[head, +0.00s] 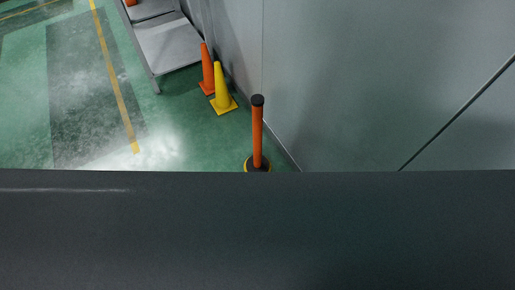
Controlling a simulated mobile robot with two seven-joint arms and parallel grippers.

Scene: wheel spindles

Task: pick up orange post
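The orange post (257,135) stands upright on the green floor near the grey wall, in the middle of the head view. It has a black cap and a round base with black and yellow on it. The lower edge of the base is hidden behind a wide dark surface across the bottom of the view. Neither of my grippers is in view.
A yellow cone (221,88) and an orange cone (207,72) stand behind the post to the left, along the wall (350,70). A grey metal shelf (167,43) is at the upper left. Open green floor (60,110) with yellow lines lies to the left.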

